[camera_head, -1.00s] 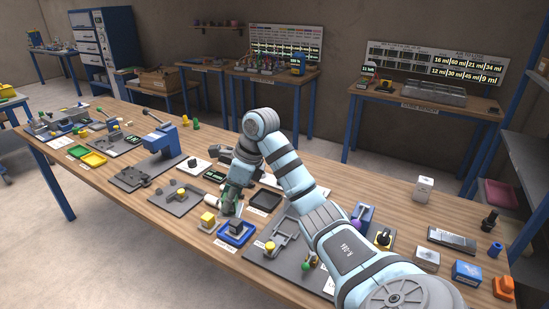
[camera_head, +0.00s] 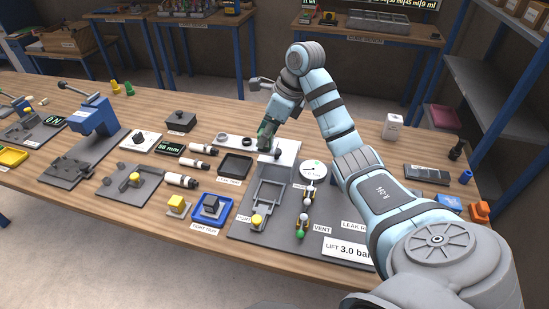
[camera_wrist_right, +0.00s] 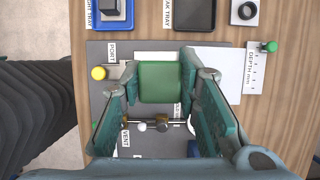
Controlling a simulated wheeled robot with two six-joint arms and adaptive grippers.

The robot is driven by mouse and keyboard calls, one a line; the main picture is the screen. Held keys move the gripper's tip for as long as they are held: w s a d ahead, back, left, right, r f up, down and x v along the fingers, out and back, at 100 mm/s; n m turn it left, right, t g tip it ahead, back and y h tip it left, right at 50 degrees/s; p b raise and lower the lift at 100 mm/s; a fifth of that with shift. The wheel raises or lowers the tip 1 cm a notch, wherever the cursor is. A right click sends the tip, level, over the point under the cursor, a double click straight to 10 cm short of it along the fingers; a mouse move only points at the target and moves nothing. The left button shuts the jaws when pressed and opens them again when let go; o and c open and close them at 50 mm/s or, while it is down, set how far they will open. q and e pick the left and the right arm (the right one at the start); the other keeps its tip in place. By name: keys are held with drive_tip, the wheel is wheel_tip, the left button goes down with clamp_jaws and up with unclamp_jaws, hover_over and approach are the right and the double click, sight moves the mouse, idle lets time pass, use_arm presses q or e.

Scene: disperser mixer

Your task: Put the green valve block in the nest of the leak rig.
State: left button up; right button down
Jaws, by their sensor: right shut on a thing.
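The green valve block (camera_wrist_right: 160,82) is between the fingers of my right gripper (camera_wrist_right: 160,72), which is shut on it. In the head view my right gripper (camera_head: 267,132) is above the back of the leak rig, beside a white panel; the block is hard to tell from the fingers there. The leak rig is a dark grey plate (camera_head: 240,228) with a raised grey frame-like nest (camera_head: 268,192), a yellow knob (camera_head: 257,221), a gauge (camera_head: 313,170) and small valves. In the wrist view the block and fingers hide much of the nest. My left gripper is not in view.
Left of the rig are a black leak tray (camera_head: 236,165), a blue tray (camera_head: 211,208) with a dark block and a yellow-topped piece (camera_head: 177,204). A white box (camera_head: 392,126) stands behind right. The back right table is mostly clear.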

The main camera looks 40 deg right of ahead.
drive_tip(key=f+b, duration=0.1)
drive_tip(key=f, duration=0.5)
drive_tip(key=f+b, duration=0.1)
drive_tip(key=f, duration=0.5)
drive_tip(key=s+f+b, duration=0.1)
drive_tip(key=f, duration=0.4)
drive_tip(key=shift+d+f+b, duration=0.15)
drive_tip(key=shift+f+b, duration=0.25)
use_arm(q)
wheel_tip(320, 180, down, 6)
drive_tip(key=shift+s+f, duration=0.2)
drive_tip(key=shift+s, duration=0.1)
use_arm(e)
drive_tip(key=shift+f, duration=0.25)
drive_tip(key=c, duration=1.5)
unclamp_jaws()
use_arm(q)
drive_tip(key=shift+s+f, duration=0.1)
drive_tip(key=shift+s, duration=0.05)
use_arm(e)
drive_tip(key=shift+r, duration=0.1)
